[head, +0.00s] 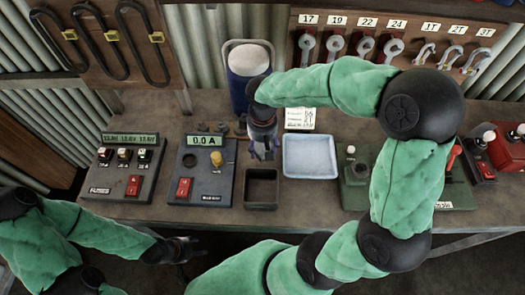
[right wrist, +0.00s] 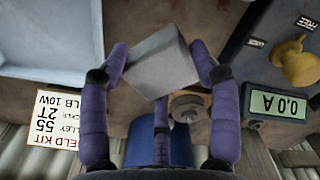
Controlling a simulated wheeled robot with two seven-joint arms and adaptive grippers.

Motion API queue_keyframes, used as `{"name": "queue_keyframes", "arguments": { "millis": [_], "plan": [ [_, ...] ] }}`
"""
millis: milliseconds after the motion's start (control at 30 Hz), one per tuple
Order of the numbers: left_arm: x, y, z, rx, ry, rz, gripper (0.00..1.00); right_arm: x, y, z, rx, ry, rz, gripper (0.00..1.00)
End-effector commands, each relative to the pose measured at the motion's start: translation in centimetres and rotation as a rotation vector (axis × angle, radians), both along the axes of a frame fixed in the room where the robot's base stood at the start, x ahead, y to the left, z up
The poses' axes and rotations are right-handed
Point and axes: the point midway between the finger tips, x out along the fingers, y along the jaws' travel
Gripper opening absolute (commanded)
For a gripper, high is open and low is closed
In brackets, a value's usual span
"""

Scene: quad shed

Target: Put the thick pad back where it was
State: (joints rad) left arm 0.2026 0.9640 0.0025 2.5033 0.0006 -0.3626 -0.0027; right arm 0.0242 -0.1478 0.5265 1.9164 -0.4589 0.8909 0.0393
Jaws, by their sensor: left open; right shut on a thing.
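The thick pad is a grey block (right wrist: 160,62) held between the purple fingers of my right gripper (right wrist: 160,75) in the right wrist view. In the head view my right gripper (head: 264,150) hangs over the bench, just behind a dark open square bin (head: 261,204) and left of a pale blue tray (head: 310,176). The pad is hard to make out there, mostly hidden by the fingers. It appears tilted in the wrist view. My left gripper (head: 183,249) is open and empty, low in front of the bench.
A meter box reading 0.0 A (head: 206,170) stands left of the bin, with a switch box (head: 124,168) farther left. A green box (head: 357,170) stands right of the tray. A blue cylinder (head: 248,62) and a printed card (head: 300,118) are behind. Wrenches hang above.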

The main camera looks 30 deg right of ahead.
Motion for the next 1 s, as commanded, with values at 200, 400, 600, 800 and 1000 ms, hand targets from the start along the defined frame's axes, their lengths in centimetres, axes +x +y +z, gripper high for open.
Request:
{"name": "queue_keyframes", "arguments": {
  "millis": [200, 400, 600, 800, 1000],
  "plan": [
    [0.0, 0.0, -0.6, 0.000, 0.000, 0.000, 0.52, 0.8, -0.5, -1.6, 0.000, 0.001, 0.000, 0.32],
    [0.0, 0.0, -1.3, 0.000, 0.000, 0.000, 0.52, 0.7, -0.5, -4.1, 0.001, 0.001, 0.000, 0.32],
    [0.0, 0.0, -1.2, 0.000, 0.000, 0.000, 0.52, 0.8, -0.5, -4.0, 0.000, -0.001, 0.000, 0.32],
    [0.0, 0.0, -1.5, 0.000, 0.000, 0.000, 0.52, 0.7, -0.5, -4.5, 0.000, -0.001, 0.000, 0.32],
    [0.0, 0.0, -1.4, 0.000, 0.000, 0.000, 0.52, 0.7, -0.5, -4.4, 0.000, -0.001, 0.000, 0.86]
  ]
}}
